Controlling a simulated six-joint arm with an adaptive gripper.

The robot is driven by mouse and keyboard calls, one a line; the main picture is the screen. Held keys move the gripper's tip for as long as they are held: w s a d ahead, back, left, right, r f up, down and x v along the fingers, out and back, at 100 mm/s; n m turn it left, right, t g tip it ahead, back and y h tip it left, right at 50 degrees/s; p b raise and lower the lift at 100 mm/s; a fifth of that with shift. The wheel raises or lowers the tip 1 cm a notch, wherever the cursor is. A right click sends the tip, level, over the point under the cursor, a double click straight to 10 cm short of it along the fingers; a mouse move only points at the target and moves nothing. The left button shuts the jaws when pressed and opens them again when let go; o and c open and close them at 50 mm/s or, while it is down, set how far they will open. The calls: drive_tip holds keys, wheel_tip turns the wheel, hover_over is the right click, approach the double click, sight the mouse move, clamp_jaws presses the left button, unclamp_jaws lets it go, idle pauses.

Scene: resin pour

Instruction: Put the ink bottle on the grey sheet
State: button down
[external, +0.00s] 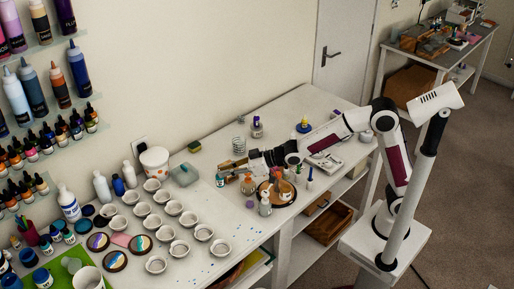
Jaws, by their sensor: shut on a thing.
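My gripper (224,168) reaches left over the white worktable and is shut on a small ink bottle (220,180) with a teal label, at its fingertips. The bottle looks upright; whether it touches the table is too small to tell. I cannot clearly make out the grey sheet in the external view.
Several white cups (172,208) stand in rows at the left. A round brown tray (285,199) with several bottles is just right of my gripper. A white tub (154,161) and a yellow-green sponge (194,146) are near the wall.

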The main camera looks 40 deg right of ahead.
drive_tip(key=s+a+f+m+h, duration=0.1)
drive_tip(key=s+f, duration=0.5)
drive_tip(key=s, duration=0.4)
drive_tip(key=shift+s+a+f+t, duration=0.15)
drive_tip(key=shift+f+t, duration=0.1)
drive_tip(key=shift+t, duration=0.15)
drive_tip(key=shift+f, duration=2.9)
drive_tip(key=shift+f, duration=2.1)
drive_tip(key=shift+f, duration=0.15)
drive_tip(key=c, duration=2.1)
unclamp_jaws()
drive_tip(key=shift+o, duration=0.3)
